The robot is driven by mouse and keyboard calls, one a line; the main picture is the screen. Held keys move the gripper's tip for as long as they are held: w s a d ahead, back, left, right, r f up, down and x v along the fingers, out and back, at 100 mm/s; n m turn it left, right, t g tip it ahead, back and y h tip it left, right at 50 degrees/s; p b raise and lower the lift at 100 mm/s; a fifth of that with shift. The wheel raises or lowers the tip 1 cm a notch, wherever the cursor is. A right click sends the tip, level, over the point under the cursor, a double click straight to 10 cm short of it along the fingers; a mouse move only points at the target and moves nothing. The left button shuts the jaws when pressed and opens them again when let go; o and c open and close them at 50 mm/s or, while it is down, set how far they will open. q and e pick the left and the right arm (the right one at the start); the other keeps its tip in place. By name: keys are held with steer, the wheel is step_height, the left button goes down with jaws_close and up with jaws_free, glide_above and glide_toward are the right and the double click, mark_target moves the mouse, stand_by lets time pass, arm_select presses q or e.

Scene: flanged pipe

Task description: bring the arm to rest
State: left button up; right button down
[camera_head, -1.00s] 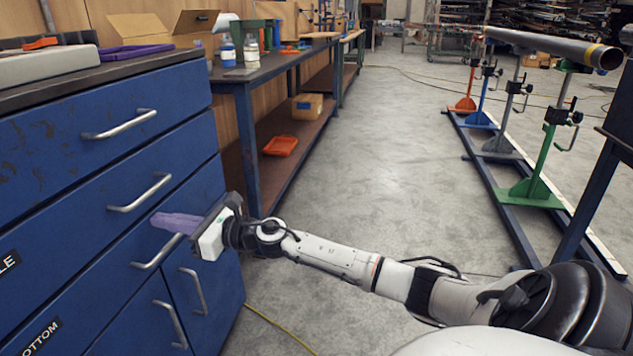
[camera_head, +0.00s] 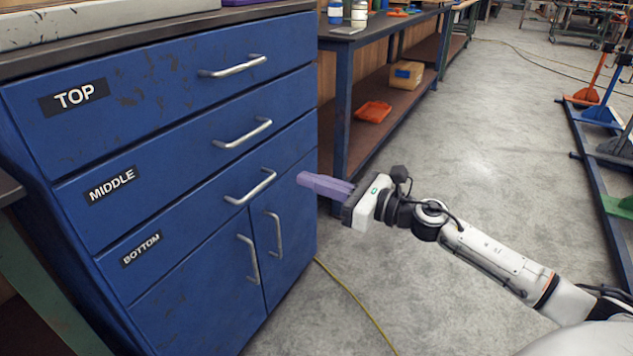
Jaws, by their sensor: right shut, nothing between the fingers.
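My right gripper (camera_head: 306,181) has purple fingers that are together with nothing visible between them. It points left, in front of the right edge of a blue drawer cabinet (camera_head: 190,190). Its fingertips are to the right of the bottom drawer's handle (camera_head: 250,187) and appear apart from it. My right arm (camera_head: 490,255) reaches in from the lower right corner. My left gripper is not in the picture.
The cabinet's drawers, labelled TOP, MIDDLE and BOTTOM, look shut. A workbench (camera_head: 385,42) behind holds bottles, with an orange tray (camera_head: 373,111) and a box (camera_head: 407,74) on its lower shelf. A yellow cable (camera_head: 358,305) lies on open concrete floor. Pipe stands (camera_head: 600,112) are at the right.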

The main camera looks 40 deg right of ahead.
steer(key=shift+s+d, duration=0.15)
steer(key=shift+s, duration=0.15)
